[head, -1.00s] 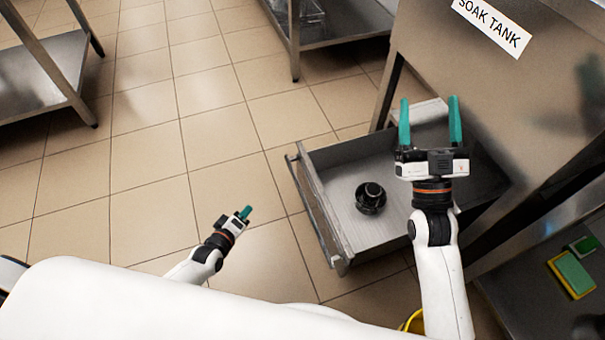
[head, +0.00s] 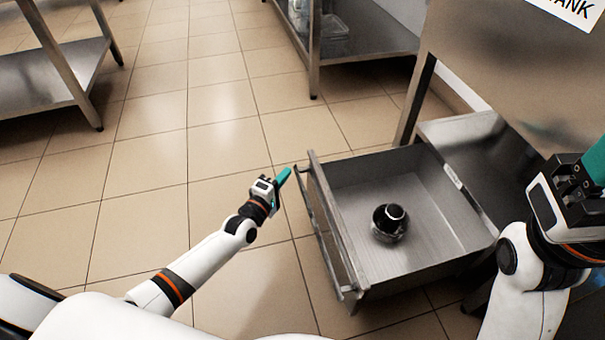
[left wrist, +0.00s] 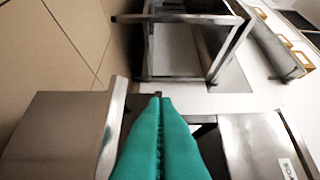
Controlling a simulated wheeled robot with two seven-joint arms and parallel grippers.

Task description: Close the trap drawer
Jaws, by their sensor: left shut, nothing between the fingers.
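The trap drawer (head: 440,218) is a grey metal box standing pulled out from under the soak tank. Its front panel (head: 332,222) with a bar handle faces left. A dark round fitting (head: 390,221) is on the drawer floor. My left gripper (head: 286,175) is shut and empty, just left of the front panel's far end, with its teal fingertips close to the handle. Whether they touch it I cannot tell. In the left wrist view the shut fingers (left wrist: 161,101) point forward. My right gripper (head: 592,168) is at the right edge, partly cut off.
The soak tank (head: 500,70) rises at the right above the drawer, with a white label (head: 565,10). Steel tables stand at the far left (head: 60,75) and the back (head: 365,40). Tiled floor (head: 160,160) is clear to the left of the drawer.

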